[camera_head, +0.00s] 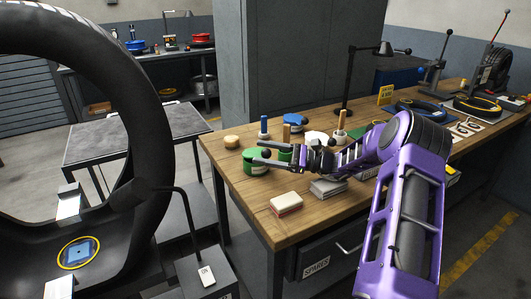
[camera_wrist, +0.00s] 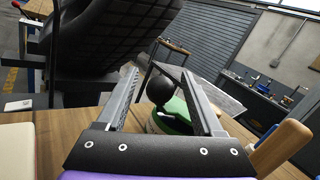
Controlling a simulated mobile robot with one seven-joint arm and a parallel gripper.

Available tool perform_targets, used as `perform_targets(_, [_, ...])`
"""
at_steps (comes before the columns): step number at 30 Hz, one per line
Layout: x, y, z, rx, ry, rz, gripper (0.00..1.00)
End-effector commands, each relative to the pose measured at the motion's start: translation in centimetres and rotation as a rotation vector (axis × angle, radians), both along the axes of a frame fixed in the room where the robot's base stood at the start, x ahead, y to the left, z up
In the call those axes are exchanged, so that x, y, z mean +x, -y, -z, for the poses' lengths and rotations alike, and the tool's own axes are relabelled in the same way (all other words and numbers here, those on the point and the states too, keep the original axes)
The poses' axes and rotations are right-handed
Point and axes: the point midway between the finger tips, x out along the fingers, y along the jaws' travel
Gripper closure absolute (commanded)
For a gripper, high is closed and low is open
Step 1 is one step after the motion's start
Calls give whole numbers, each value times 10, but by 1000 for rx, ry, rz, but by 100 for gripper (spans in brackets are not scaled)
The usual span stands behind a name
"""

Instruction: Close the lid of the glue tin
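A green tin (camera_head: 256,168) with a pale label stands near the left edge of the wooden bench; I take it as the glue tin. Its green top (camera_wrist: 176,110) shows between my fingers in the wrist view, with a black ball-shaped knob (camera_wrist: 158,90) in front of it. Whether the lid is fully seated cannot be told. My gripper (camera_head: 260,153) (camera_wrist: 159,73) is open, its two fingers apart on either side of the knob, just over the tin. I see no clear contact. My fingers and hand hide part of the tin.
A red-and-white block (camera_head: 286,203) lies in front. A large tyre (camera_head: 150,130) (camera_wrist: 110,35) stands left of the bench. A lamp (camera_head: 349,80) stands behind.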

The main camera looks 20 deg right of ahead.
Motion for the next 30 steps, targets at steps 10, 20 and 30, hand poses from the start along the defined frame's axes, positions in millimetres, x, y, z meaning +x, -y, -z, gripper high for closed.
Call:
perform_targets(10, [-2,8,0,0,3,4,32])
perform_targets(20, [-25,55,6,-1,1,3,32])
perform_targets(30, [-32,68,9,0,1,1,32])
